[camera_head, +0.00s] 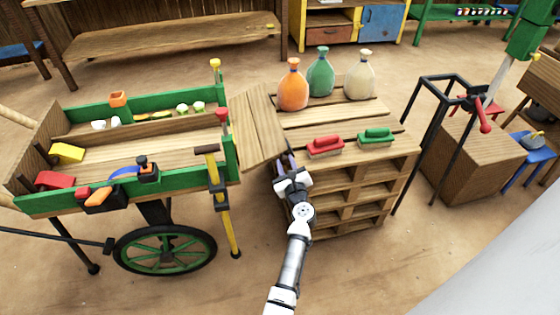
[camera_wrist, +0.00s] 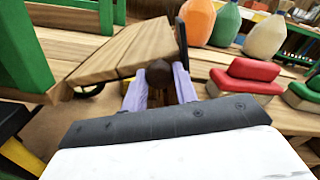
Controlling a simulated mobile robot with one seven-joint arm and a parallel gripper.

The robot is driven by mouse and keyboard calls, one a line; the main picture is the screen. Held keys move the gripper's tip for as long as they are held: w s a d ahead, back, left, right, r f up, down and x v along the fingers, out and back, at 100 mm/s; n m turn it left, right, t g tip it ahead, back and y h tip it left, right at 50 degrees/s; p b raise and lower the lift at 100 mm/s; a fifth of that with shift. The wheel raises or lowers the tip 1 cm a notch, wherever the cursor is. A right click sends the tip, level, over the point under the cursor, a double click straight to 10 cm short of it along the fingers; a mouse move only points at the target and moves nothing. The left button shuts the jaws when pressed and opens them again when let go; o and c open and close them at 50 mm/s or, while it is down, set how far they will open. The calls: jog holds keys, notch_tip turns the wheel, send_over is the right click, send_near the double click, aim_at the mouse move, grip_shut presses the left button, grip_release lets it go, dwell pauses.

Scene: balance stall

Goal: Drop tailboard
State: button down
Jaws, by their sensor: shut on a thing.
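The tailboard (camera_head: 257,128) is a plank-built wooden panel at the right end of the green-sided cart (camera_head: 150,205). It slants between the cart and the pallet stack, tilted; I cannot tell whether it touches the pallets. My gripper (camera_head: 284,164) is at the tailboard's near right corner. In the wrist view, its purple fingers (camera_wrist: 160,88) are shut on a dark round knob (camera_wrist: 160,72) at the edge of the tailboard (camera_wrist: 125,48). The arm hides part of the pallet stack's near left side.
The pallet stack (camera_head: 345,190) bears an orange sack (camera_head: 293,90), a green one (camera_head: 320,76), a pale one (camera_head: 359,82), a red brush (camera_head: 325,146) and a green brush (camera_head: 375,137). A yellow prop (camera_head: 225,215) stands at the cart's near corner. A black metal frame (camera_head: 435,115) is on the right.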

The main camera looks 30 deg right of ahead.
jog(key=shift+d+f+m+b, duration=0.2)
jog(key=shift+f+m+b, duration=0.25)
jog(key=shift+f+m, duration=0.75)
jog(key=shift+d+f+m+b, duration=0.2)
jog(key=shift+f+m+b, duration=0.2)
jog(key=shift+f+m, duration=0.75)
jog(key=shift+f+n, duration=0.35)
jog(key=c, duration=1.1)
grip_release()
jog(key=shift+s+f, duration=0.1)
jog(key=shift+s+d, duration=0.1)
jog(key=shift+s, duration=0.05)
